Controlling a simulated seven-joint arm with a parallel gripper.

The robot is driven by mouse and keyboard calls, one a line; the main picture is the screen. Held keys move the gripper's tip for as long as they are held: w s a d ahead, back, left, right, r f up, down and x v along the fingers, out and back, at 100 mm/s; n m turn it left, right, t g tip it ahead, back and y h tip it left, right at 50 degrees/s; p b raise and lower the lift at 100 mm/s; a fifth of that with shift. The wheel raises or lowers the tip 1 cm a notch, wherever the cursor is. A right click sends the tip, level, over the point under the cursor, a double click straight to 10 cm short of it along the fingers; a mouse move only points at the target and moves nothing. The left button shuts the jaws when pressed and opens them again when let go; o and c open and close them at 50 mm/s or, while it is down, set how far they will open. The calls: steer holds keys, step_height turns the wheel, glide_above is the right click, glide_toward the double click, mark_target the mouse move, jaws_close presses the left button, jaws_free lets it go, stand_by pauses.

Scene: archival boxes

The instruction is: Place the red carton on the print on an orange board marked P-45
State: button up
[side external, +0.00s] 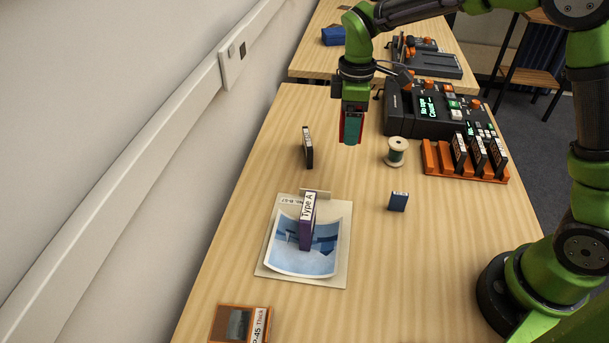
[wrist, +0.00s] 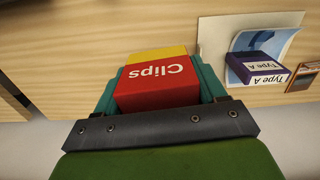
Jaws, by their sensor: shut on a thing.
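My gripper (side external: 352,138) is shut on the red carton and holds it above the far part of the table. In the wrist view the red carton (wrist: 155,88), lettered "Clips", sits between the teal fingers, with a yellow part at its far edge. In the side view only thin red strips show beside the finger. The orange board (side external: 226,309), labelled "P-45 Thick", lies at the near left, cut by the frame's lower edge. Its small greyish print (side external: 238,325) has nothing visible on it. An orange board edge also shows at the wrist view's right.
A purple "Type A" box (side external: 307,222) stands on a cream board (side external: 337,272) with a blue print. A dark box (side external: 307,147), spool (side external: 396,152) and small blue box (side external: 398,201) stand nearby. An orange rack (side external: 436,163) and black machine (side external: 430,102) are to the right.

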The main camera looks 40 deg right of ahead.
steer(key=shift+s+a+r, duration=0.1)
steer(key=shift+a+r, duration=0.2)
steer(key=shift+r, duration=0.3)
steer(key=shift+s+a+r, duration=0.1)
steer(key=shift+a+r, duration=0.2)
steer(key=shift+r, duration=0.25)
steer(key=s+a+n, duration=0.8)
steer(key=s+a, duration=1.4)
steer(key=s, duration=0.3)
step_height(320, 180, down, 9)
steer(key=shift+a+f, duration=0.1)
glide_above(241, 324)
steer(key=shift+s+f, duration=0.1)
steer(key=shift+f, duration=2.55)
